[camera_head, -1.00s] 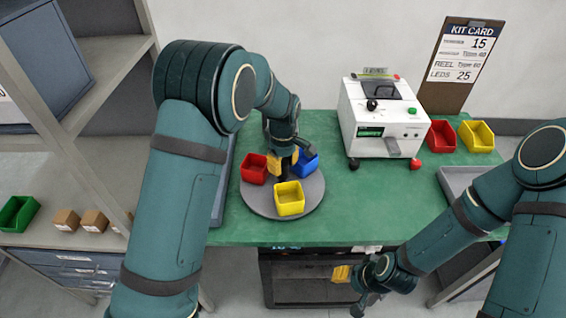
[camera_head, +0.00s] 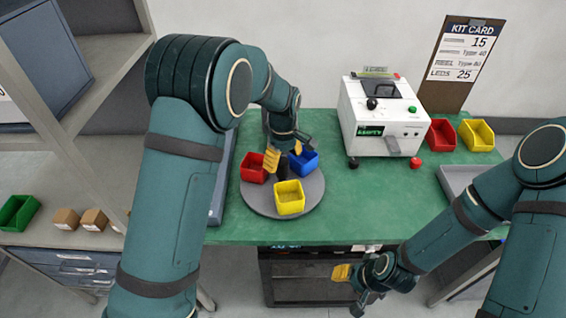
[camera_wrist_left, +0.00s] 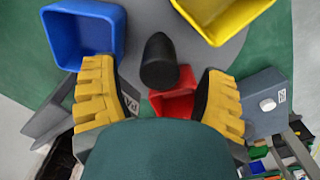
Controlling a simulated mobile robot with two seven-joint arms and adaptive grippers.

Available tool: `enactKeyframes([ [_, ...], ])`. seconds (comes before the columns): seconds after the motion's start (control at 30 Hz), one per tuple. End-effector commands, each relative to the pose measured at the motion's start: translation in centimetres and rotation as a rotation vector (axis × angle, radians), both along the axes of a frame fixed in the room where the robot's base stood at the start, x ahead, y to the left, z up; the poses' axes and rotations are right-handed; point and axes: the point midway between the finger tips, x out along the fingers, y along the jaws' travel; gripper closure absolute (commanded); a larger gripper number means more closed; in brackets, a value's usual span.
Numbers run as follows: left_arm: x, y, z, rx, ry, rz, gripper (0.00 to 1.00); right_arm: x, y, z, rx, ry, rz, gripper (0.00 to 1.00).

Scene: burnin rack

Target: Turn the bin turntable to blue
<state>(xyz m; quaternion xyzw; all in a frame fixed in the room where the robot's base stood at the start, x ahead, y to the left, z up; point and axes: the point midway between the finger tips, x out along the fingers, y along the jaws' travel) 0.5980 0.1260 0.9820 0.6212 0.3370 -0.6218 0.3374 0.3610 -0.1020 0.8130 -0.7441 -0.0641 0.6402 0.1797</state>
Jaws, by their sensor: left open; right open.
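The bin turntable (camera_head: 258,200) is a round grey disc on the green table, with a red bin (camera_head: 254,168) at its left, a blue bin (camera_head: 303,162) at its back right and a yellow bin (camera_head: 289,198) at its front. A dark post (camera_wrist_left: 159,62) rises at its middle. My left gripper (camera_head: 283,160) is open above the turntable. In the left wrist view its yellow fingers (camera_wrist_left: 160,98) stand apart on either side of the post's line, not closed on anything. The blue bin (camera_wrist_left: 84,34) is just beyond one finger. My right gripper (camera_head: 352,285) is open and empty, low in front of the table.
A white tester box (camera_head: 383,120) stands on the table right of the turntable. Red (camera_head: 441,136) and yellow (camera_head: 477,136) bins, a grey tray (camera_head: 455,182) and a kit card (camera_head: 461,60) are further right. Shelving (camera_head: 105,60) stands at the left. The table's middle is clear.

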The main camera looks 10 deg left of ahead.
Motion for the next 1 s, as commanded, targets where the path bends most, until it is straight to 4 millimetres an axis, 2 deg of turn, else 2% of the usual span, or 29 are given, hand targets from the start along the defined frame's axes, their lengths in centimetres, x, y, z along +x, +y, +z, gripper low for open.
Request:
enactKeyframes([
  [0.3, 0.1, 0.0, 6.6, -0.002, -0.005, 0.000, 0.27, 0.0, 0.0, 0.0, 0.000, 0.000, 0.000, 0.53],
  [0.5, 0.0, 0.0, 9.3, 0.000, -0.002, 0.000, 0.27, 0.0, 0.0, 0.0, 0.000, 0.000, 0.000, 0.53],
  [0.67, 0.0, 0.0, 10.1, 0.000, 0.000, 0.001, 0.27, 0.0, 0.0, 0.0, 0.000, 0.000, 0.000, 0.53],
  [0.93, 0.0, 0.0, 10.2, 0.001, 0.001, 0.001, 0.26, 0.0, 0.0, 0.0, 0.000, 0.000, 0.000, 0.53],
  [1.0, -0.1, -0.1, 10.1, 0.003, 0.003, -0.011, 0.51, 0.0, 0.0, 0.0, 0.000, 0.000, 0.000, 0.53],
])
